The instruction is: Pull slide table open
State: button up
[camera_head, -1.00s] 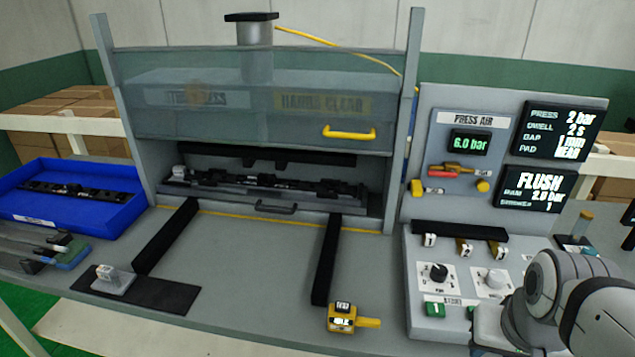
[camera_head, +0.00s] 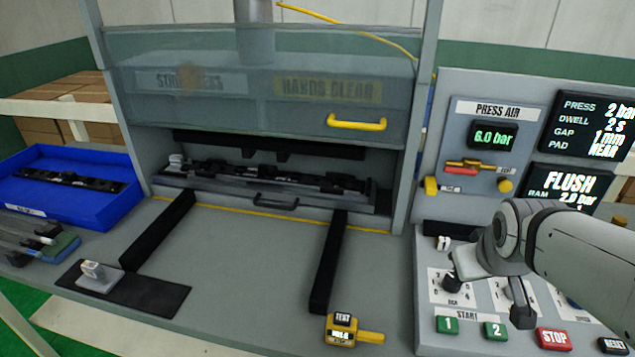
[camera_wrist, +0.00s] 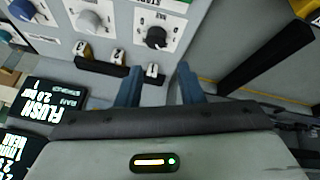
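The slide table (camera_head: 225,197) is a grey plate with a dark handle (camera_head: 275,203) on its front edge. It sits inside the press, under the raised clear guard, with a long black trim part (camera_head: 270,178) on it. Two black rails (camera_head: 160,230) (camera_head: 328,262) run forward from the press opening. My gripper is over the control panel, right of the right rail and well away from the handle. In the wrist view my gripper (camera_wrist: 160,82) has its two blue-grey fingers apart, with nothing held between them.
The guard has a yellow handle (camera_head: 357,122). A blue tray (camera_head: 75,205) with a black part stands at left. The yellow test block (camera_head: 343,330) is near the front edge. The control panel (camera_head: 430,270) has knobs and buttons beneath my arm. The bench between the rails is clear.

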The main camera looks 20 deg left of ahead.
jog(key=w+a+f+n+t+y+b, duration=0.2)
jog(key=w+a+f+n+t+b, duration=0.15)
jog(key=w+a+n, duration=0.45)
jog(key=n+y+b, duration=0.8)
jog(key=n+y, duration=0.2)
jog(key=n, duration=0.4)
send_near(270, 206)
jog(key=shift+w+a+f+t, duration=0.25)
jog(key=shift+w+a+f, duration=0.55)
jog(key=shift+w+a, duration=0.2)
jog(key=shift+a+y, duration=0.3)
jog(key=shift+a, duration=0.05)
jog(key=p+x, duration=0.1)
jog(key=x, duration=0.6)
jog(key=shift+d, duration=0.1)
grip_shut()
